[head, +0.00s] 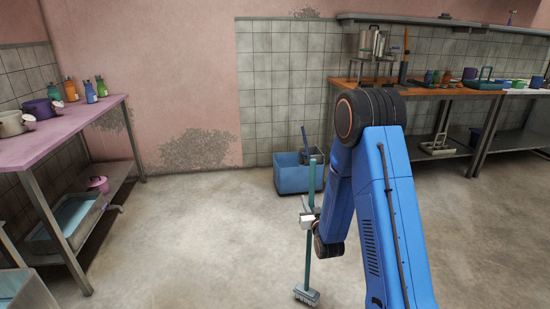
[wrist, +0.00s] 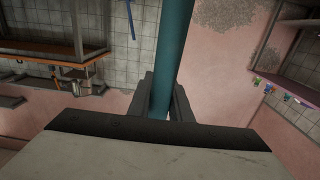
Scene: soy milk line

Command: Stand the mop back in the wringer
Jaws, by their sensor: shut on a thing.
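My gripper (head: 308,217) is shut on the teal handle of the mop (head: 307,262), which stands nearly upright in front of my blue arm. The pale mop head is at its lower end, close to the floor; I cannot tell whether it touches. In the wrist view the handle (wrist: 174,50) runs between the two dark fingers (wrist: 163,100). The wringer (head: 313,155), blue-grey with a raised lever, sits at the right end of a blue bucket (head: 290,182) by the tiled wall. The mop handle and my arm partly cover the bucket's right side.
A pink-topped table (head: 70,135) with bottles and pots stands at left, with a basin (head: 75,222) on its lower shelf. An orange-topped bench (head: 430,90) runs along the back wall at right. The floor (head: 200,235) between the left table and the mop is clear.

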